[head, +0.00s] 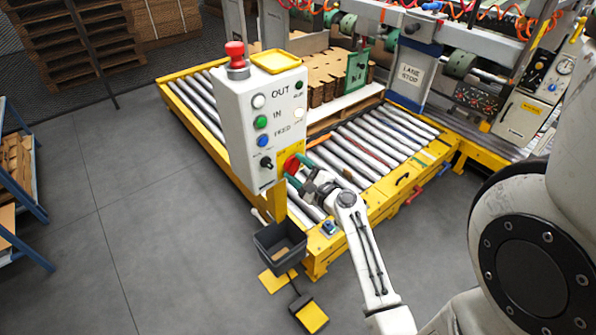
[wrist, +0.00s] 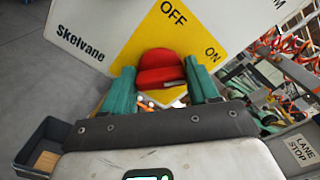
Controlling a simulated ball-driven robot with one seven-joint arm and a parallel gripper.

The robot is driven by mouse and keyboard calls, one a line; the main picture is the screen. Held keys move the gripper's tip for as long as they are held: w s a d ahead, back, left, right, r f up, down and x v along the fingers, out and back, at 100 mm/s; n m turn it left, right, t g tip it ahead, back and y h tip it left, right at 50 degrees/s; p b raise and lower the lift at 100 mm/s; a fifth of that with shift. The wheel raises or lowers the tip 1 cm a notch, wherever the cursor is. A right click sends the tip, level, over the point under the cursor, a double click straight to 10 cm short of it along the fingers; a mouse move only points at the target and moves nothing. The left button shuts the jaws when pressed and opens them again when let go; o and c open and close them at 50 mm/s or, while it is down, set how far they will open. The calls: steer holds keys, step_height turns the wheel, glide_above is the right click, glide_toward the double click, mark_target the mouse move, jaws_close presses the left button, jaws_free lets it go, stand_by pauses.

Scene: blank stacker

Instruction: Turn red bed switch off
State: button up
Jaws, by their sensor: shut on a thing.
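In the wrist view the red switch (wrist: 160,68) sits on a yellow plate (wrist: 148,36) marked OFF above and ON to the right. My gripper (head: 300,172) is at the switch. In the wrist view my gripper's green fingers (wrist: 159,76) are on either side of the red switch, shut on it. I cannot tell exactly which label the switch points to.
A grey bin (head: 262,256) hangs below the control box, with yellow pedals (head: 311,316) on the floor under it. The yellow-framed roller bed (head: 365,150) lies behind my gripper. A red mushroom button (head: 236,52) tops the box.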

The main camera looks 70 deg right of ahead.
steer(key=n+b, duration=0.3)
steer(key=n, duration=0.1)
steer(key=shift+w+a+f, duration=0.1)
steer(key=shift+a+f, duration=0.05)
steer(key=shift+f, duration=0.15)
steer(key=n+b, duration=0.4)
steer(key=shift+f+n, duration=0.15)
steer(key=shift+n, duration=0.25)
steer(key=n+b, duration=0.5)
steer(key=shift+f+n, duration=0.1)
steer(key=shift+n, duration=0.3)
steer(key=shift+n+b, duration=0.65)
steer(key=shift+n, duration=0.55)
steer(key=o, duration=1.1)
steer(key=shift+c, duration=0.2)
steer(key=shift+s, duration=0.2)
